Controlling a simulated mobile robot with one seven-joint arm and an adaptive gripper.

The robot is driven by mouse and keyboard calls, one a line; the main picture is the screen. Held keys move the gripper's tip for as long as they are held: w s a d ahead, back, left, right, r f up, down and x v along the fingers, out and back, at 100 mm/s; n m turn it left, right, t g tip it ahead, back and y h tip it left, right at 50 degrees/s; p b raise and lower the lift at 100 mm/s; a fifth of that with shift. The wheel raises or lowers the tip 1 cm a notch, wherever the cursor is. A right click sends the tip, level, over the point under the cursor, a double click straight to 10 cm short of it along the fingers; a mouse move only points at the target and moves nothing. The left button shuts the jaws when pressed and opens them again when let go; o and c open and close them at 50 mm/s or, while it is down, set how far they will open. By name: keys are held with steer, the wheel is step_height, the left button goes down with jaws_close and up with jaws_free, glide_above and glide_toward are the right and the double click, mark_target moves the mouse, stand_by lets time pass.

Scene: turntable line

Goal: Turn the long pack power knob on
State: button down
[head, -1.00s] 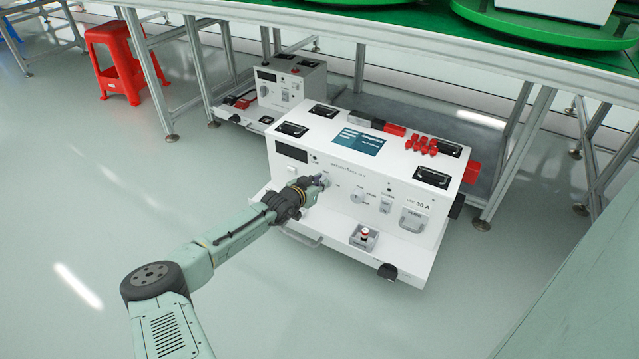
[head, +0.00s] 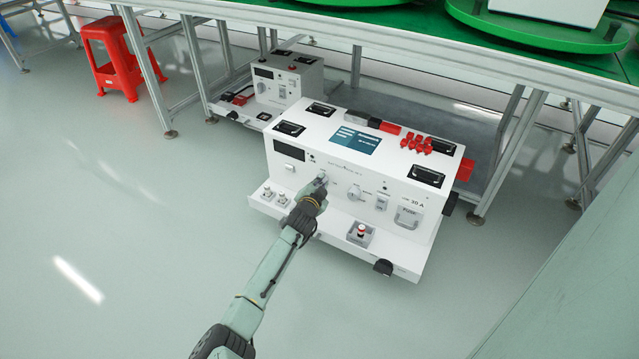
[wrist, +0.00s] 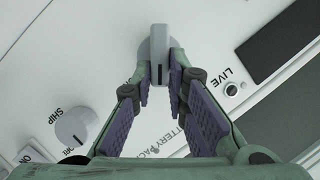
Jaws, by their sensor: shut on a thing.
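The long pack (head: 350,165) is the large white box on the floor, its sloped front panel facing me. Its power knob (wrist: 158,45) is a grey bar-shaped knob on a round base, with a dark mark on the bar. My gripper (wrist: 160,72) is shut on the knob's bar, with a fingertip on each side. In the head view my gripper (head: 320,183) is at the left-middle of the front panel and covers most of the knob. The lettering around the knob is largely hidden by the fingers.
A second round knob (wrist: 75,126), near the word SHIP, is to the right on the panel (head: 355,192). A LIVE indicator (wrist: 231,89) is nearby. A red button (head: 361,231) stands on the front ledge. A smaller unit (head: 285,80) is behind left, beneath the table frame.

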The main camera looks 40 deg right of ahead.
steer(key=shift+s+f+m+t+b, duration=0.2)
steer(key=shift+m+t+b, duration=0.35)
steer(key=shift+m, duration=0.35)
steer(key=c, duration=1.6)
jaws_free()
steer(key=shift+d, duration=0.1)
steer(key=shift+r, duration=0.1)
step_height(320, 180, up, 10)
steer(key=shift+f, duration=0.1)
